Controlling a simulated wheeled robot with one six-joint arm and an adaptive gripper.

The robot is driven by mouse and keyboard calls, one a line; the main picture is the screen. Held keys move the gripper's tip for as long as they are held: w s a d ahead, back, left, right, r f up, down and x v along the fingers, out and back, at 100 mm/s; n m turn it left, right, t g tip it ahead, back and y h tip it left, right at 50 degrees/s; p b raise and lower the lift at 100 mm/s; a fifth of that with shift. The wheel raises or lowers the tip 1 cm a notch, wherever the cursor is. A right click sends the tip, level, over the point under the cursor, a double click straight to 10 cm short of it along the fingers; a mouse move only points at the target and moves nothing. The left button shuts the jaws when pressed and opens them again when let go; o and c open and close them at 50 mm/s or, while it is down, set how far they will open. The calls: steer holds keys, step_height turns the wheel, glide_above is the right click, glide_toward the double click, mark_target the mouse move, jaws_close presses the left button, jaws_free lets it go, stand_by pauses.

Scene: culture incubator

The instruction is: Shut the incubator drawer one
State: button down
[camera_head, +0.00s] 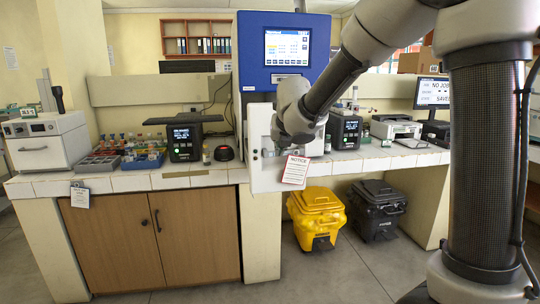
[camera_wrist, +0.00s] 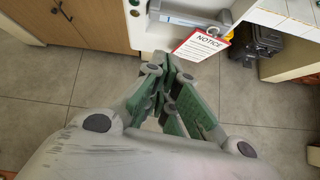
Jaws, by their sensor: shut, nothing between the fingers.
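The incubator (camera_head: 284,82) is a tall blue and white unit with a lit screen, standing on the counter. A white drawer front (camera_head: 263,178) juts out below it past the counter edge, so the drawer appears open; how far I cannot tell. In the wrist view the white front (camera_wrist: 149,36) is at the top, with a pale recess or handle. My gripper (camera_wrist: 167,72) is shut and empty, its green-padded fingers pointing at the lower edge of that front. Contact is unclear. In the head view my wrist hides the fingers and part of the drawer.
A red-edged notice tag (camera_head: 295,170) hangs at the drawer front. A yellow bin (camera_head: 317,212) and a black bin (camera_head: 377,208) stand below the counter. A wooden cabinet (camera_head: 160,240) is at left. The tiled floor in front is clear.

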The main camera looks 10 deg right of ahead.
steer(key=n, duration=0.1)
glide_toward(271, 155)
steer(key=shift+w+a+f, duration=0.1)
steer(key=shift+w+f, duration=0.45)
steer(key=shift+f, duration=0.45)
steer(key=shift+w+f, duration=0.55)
steer(key=shift+f, duration=0.4)
steer(key=shift+w+a+f, duration=0.1)
steer(key=shift+w+f, duration=0.45)
steer(key=shift+f, duration=0.45)
